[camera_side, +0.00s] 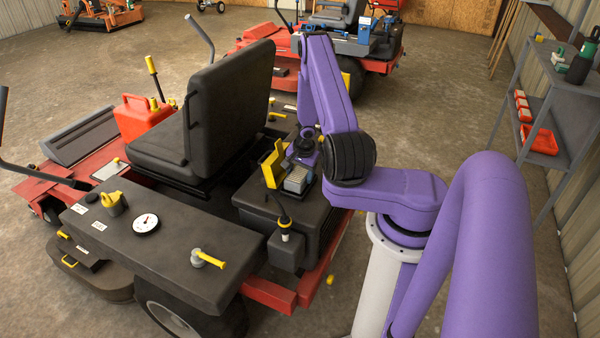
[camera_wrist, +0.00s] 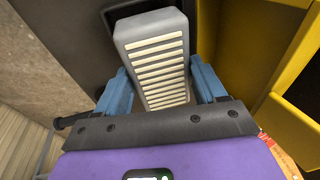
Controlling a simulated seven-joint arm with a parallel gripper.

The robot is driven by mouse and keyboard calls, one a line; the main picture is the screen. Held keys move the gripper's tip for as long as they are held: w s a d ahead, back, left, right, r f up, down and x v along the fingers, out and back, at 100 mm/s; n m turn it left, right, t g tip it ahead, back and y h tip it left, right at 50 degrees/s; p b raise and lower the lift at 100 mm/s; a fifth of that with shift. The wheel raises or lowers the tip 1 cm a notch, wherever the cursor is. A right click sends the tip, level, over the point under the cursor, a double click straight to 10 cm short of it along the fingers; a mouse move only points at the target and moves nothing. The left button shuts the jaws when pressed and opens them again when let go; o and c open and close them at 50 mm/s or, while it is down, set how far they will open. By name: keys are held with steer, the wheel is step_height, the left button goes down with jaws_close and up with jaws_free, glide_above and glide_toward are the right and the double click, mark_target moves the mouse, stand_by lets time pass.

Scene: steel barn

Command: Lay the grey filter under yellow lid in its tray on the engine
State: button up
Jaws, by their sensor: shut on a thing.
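The grey filter (camera_side: 296,181), a block with pale pleats, is between the fingers of my gripper (camera_side: 303,160). In the wrist view, the filter (camera_wrist: 153,50) fills the gap between the blue fingers of my gripper (camera_wrist: 161,88), which is shut on its sides. The yellow lid (camera_side: 271,164) stands raised on the engine, just left of the filter; in the wrist view the lid (camera_wrist: 298,85) is at the right. A dark opening (camera_wrist: 110,18), seemingly the tray, shows around the filter's far end. I cannot tell whether the filter touches its floor.
The black seat (camera_side: 230,105) stands close behind and left of the engine. A black hose (camera_side: 284,212) rises in front of the lid. The fuel tank (camera_side: 160,230) with a gauge is at the front left. A grey shelf (camera_side: 560,105) stands at the right.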

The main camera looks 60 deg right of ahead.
mark_target(304, 178)
steer(key=shift+f, duration=0.1)
steer(key=shift+f, duration=0.3)
steer(key=shift+f, duration=0.2)
steer(key=o, duration=1.7)
steer(key=shift+c, duration=0.2)
steer(key=shift+s+f, duration=0.1)
steer(key=shift+s, duration=0.25)
steer(key=w+v, duration=0.1)
steer(key=v, duration=1.2)
steer(key=shift+r, duration=0.2)
